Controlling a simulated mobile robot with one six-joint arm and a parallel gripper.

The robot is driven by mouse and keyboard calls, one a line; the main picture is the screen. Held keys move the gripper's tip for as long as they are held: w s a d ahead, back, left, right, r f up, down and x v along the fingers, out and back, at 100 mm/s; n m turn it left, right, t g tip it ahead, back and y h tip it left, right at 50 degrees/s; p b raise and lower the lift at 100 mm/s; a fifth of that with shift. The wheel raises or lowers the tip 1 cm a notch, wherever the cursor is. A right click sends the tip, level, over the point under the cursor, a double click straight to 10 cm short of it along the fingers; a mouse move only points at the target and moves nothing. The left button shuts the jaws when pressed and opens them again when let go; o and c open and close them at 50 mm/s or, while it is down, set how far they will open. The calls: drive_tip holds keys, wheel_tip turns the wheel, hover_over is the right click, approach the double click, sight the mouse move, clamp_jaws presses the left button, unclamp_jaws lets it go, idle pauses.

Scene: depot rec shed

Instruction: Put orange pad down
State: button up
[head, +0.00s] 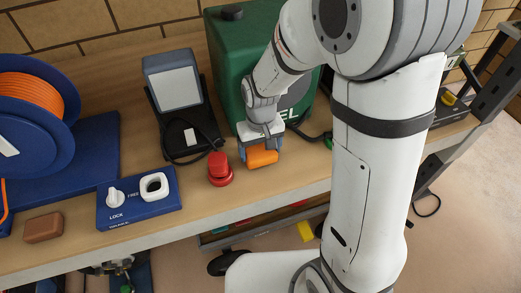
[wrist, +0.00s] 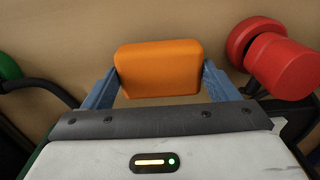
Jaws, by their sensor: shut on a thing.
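The orange pad (head: 262,158) is a small rounded block near the front edge of the wooden bench. My gripper (head: 261,148) is shut on it from above, with a blue finger on each side. In the wrist view the pad (wrist: 158,68) sits between the two blue fingertips of my gripper (wrist: 159,82), with the wooden surface behind it. I cannot tell whether the pad touches the bench top or is held just above it.
A red knob-like object (head: 220,169) stands close to the left of the pad. A blue lock panel (head: 139,198), a brown block (head: 43,228) and a grey-screened device (head: 174,88) are further left. A green container (head: 228,62) stands behind. Some bench (head: 215,200) in front is clear.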

drive_tip(key=shift+f, duration=0.7)
drive_tip(key=shift+f, duration=0.25)
drive_tip(key=o, duration=1)
drive_tip(key=shift+r, duration=0.1)
drive_tip(key=shift+c, duration=0.2)
drive_tip(key=shift+r, duration=0.1)
